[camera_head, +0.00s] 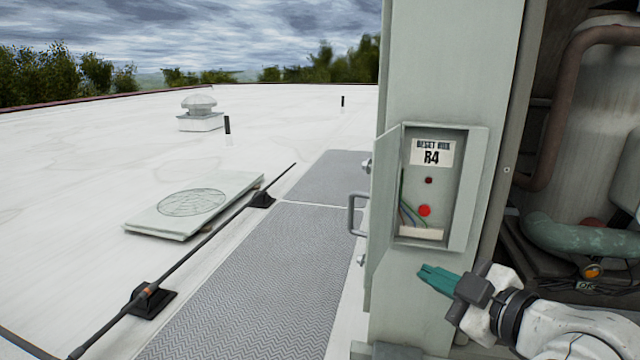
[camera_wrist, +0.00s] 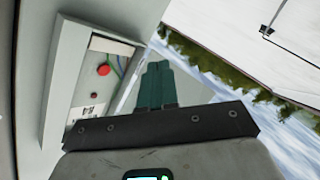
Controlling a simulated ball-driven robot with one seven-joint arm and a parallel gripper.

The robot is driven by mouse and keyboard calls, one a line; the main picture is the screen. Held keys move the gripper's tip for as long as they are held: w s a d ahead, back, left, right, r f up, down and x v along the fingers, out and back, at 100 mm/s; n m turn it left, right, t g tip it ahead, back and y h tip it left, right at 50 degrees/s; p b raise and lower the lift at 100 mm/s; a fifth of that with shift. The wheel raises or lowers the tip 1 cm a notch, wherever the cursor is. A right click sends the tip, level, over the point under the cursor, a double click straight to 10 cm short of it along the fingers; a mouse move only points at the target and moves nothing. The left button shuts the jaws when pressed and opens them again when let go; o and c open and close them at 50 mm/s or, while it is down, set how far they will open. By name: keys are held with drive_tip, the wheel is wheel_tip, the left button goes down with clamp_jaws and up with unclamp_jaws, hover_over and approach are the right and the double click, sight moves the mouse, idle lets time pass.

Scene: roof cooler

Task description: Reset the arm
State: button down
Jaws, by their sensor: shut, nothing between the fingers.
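My gripper (camera_head: 437,279) is in the lower right of the head view, in front of the grey panel and below an open reset box (camera_head: 482,190). Its teal fingers are shut with nothing between them. In the wrist view, the gripper (camera_wrist: 158,68) points up the picture, beside the box (camera_wrist: 65,75). The box is labelled R4 and holds a red button (camera_head: 424,210), a small dark red light (camera_head: 428,180) and several coloured wires. The red button also shows in the wrist view (camera_wrist: 103,70). The fingers are apart from the button.
The box door (camera_head: 384,225) hangs open to the left. Pipes and a tank (camera_head: 590,120) fill the open cabinet at right. Grey walkway mats (camera_head: 265,275), a vent cover panel (camera_head: 190,207) and a dark rod (camera_head: 210,240) lie on the white roof at left.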

drive_tip(key=s+d+f+m+g+h, duration=0.1)
drive_tip(key=s+f+m+g, duration=0.2)
drive_tip(key=f, duration=0.6)
drive_tip(key=s+d+f+m+g+h, duration=0.15)
drive_tip(key=s+f, duration=0.25)
drive_tip(key=f, duration=0.4)
drive_tip(key=s+d+f+m+g+h, duration=0.2)
drive_tip(key=s+f+m+g, duration=0.2)
drive_tip(key=s+f, duration=0.5)
drive_tip(key=s+d+f+m+g+h, duration=0.2)
drive_tip(key=s+f+m+g, duration=0.2)
drive_tip(key=s+f, duration=0.6)
drive_tip(key=s+m, duration=0.1)
drive_tip(key=s, duration=0.7)
drive_tip(key=shift+d, duration=0.4)
drive_tip(key=shift+g+h, duration=0.25)
